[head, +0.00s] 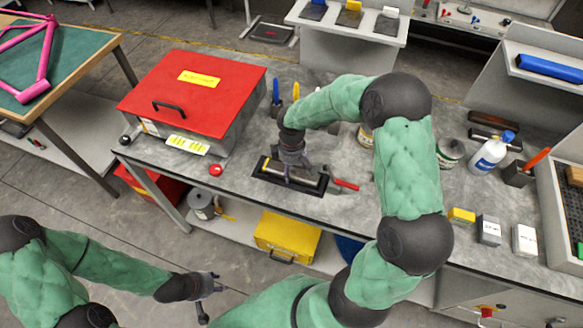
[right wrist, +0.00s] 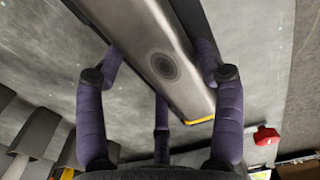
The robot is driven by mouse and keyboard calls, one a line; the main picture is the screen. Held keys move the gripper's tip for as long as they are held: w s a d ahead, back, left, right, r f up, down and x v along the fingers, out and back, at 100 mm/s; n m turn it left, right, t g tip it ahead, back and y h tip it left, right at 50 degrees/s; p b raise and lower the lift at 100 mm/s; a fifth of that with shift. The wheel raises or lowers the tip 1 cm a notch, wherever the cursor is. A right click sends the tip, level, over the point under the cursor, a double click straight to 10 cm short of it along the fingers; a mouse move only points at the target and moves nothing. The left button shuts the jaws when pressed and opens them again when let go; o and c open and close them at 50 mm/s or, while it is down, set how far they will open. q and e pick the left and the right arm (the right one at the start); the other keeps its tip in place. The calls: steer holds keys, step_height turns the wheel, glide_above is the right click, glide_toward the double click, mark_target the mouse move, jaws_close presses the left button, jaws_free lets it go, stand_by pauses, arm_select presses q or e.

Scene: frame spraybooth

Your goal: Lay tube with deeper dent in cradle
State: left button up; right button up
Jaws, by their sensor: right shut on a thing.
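My right gripper (head: 290,180) is over the middle of the bench, above a black rectangular holder (head: 262,180). In the right wrist view its purple fingers (right wrist: 160,95) are on both sides of a grey metal tube (right wrist: 150,45). The tube has a round, ringed dent mark on its surface and a yellow end. In the head view the tube (head: 312,182) lies along the holder, mostly hidden by my gripper. I cannot tell whether it is touching the holder or just above. My left gripper (head: 212,296) is open and empty, off the bench's front edge.
A red-lidded box (head: 190,85) stands left on the bench. A red-handled tool (head: 345,184) lies just right of the holder. A white bottle (head: 490,153), small blocks (head: 489,230) and a dark bar (head: 493,121) are to the right. A yellow case (head: 287,237) is below.

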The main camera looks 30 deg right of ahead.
mark_target(292, 168)
steer(key=shift+f, duration=0.1)
steer(key=o, duration=1.3)
step_height(292, 168, up, 12)
steer(key=p, duration=0.2)
